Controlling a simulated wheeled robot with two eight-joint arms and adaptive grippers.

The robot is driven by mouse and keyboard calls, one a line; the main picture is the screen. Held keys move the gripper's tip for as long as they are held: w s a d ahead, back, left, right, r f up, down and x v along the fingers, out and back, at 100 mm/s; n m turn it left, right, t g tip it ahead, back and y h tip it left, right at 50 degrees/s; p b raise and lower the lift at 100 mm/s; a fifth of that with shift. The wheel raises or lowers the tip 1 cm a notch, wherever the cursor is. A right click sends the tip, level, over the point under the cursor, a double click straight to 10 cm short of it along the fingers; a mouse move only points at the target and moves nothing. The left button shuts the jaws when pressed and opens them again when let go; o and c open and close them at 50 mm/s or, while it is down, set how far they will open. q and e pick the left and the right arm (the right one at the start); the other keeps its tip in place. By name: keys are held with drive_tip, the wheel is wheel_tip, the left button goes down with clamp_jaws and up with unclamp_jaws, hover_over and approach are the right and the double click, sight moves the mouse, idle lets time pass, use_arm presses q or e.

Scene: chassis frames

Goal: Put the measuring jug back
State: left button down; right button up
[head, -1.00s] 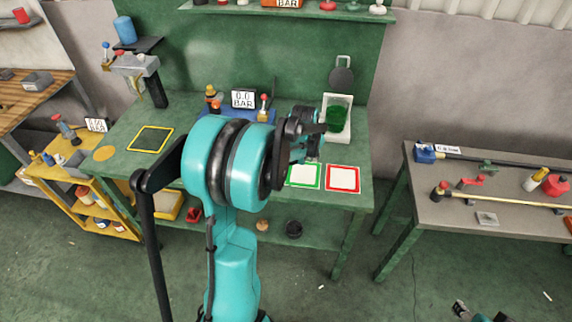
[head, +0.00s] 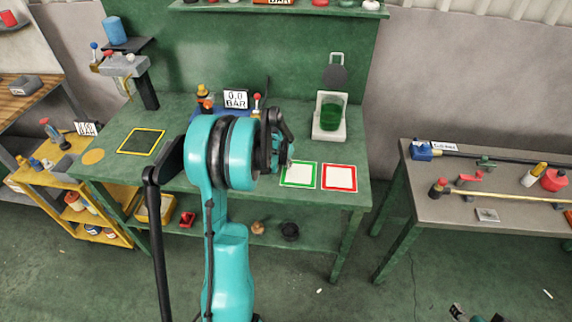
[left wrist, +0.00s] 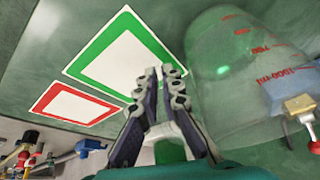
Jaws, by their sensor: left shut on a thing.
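The measuring jug (left wrist: 235,60), clear with red scale marks, fills the upper right of the left wrist view, close beside my left gripper (left wrist: 165,75). The fingers are nearly together, shut on the jug; the grip point is hard to make out. In the head view my left gripper (head: 282,152) is just left of the green-framed white square (head: 299,174), and my arm hides the jug. That square also shows in the wrist view (left wrist: 122,50), above the fingers. My right gripper (head: 462,312) barely shows at the bottom edge; its jaws are unclear.
A red-framed square (head: 339,177) lies right of the green one. A vessel of green liquid (head: 331,113) stands on a white stand (head: 330,133) behind them. A gauge display (head: 236,99) and a yellow-framed dark mat (head: 141,141) are farther left. A grey bench (head: 480,215) stands right.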

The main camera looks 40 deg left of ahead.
use_arm(q)
drive_tip(key=c, duration=2.1)
unclamp_jaws()
drive_tip(key=shift+f, duration=0.15)
drive_tip(key=o, duration=0.4)
drive_tip(key=shift+r, duration=0.2)
drive_tip(key=p+v, duration=0.3)
drive_tip(key=v, duration=0.8)
drive_tip(key=s+d+r, duration=0.2)
drive_tip(key=d+r, duration=0.3)
drive_tip(key=d, duration=0.4)
drive_tip(key=s+d+r+t, duration=0.1)
drive_tip(key=s+d, duration=0.6)
drive_tip(key=d, duration=0.2)
drive_tip(key=s+d+m+t+h, duration=0.1)
drive_tip(key=s+d, duration=0.6)
drive_tip(key=d, duration=0.3)
drive_tip(key=shift+d+r+t, duration=0.2)
drive_tip(key=shift+r+t, duration=0.2)
